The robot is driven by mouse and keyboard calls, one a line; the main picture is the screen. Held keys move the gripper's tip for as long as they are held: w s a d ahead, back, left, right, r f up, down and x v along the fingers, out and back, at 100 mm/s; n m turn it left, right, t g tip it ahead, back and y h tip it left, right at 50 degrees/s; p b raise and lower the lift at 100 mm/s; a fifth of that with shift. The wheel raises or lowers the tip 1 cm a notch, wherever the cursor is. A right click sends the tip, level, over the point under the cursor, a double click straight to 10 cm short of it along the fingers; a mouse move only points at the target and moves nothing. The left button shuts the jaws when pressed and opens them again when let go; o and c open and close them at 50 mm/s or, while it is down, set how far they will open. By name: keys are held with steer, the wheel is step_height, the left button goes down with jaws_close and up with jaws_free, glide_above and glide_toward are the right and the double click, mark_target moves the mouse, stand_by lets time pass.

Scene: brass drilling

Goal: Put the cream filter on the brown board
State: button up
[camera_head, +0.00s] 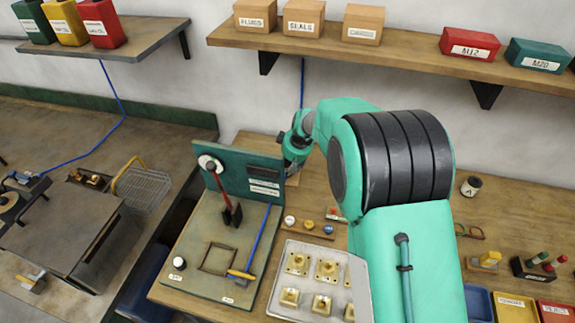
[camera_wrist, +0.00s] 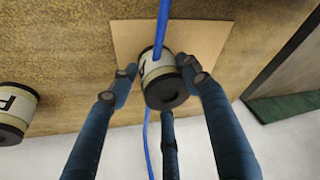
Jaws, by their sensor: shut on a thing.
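The cream filter (camera_wrist: 157,69) is a short cylinder with a cream band, a dark mark and a black end. In the wrist view, the blue fingers of my gripper (camera_wrist: 160,78) are closed around it. The brown board (camera_wrist: 128,38) is a flat tan square on the bench, directly behind the filter in this view. I cannot tell whether the filter touches the board. In the head view, my gripper (camera_head: 296,150) is at the back of the bench beside the green panel, and the filter cannot be made out there.
Another cream and black cylinder (camera_wrist: 14,112) stands left in the wrist view. A blue cord (camera_wrist: 162,25) crosses in front of the board. A green upright panel (camera_head: 245,170) stands left of my gripper. A shelf (camera_head: 400,57) with boxes hangs above the bench.

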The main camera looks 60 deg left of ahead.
steer(key=shift+f, duration=0.15)
steer(key=o, duration=1.2)
steer(key=p+v, duration=0.1)
steer(key=v, duration=1.1)
steer(key=shift+p, duration=0.3)
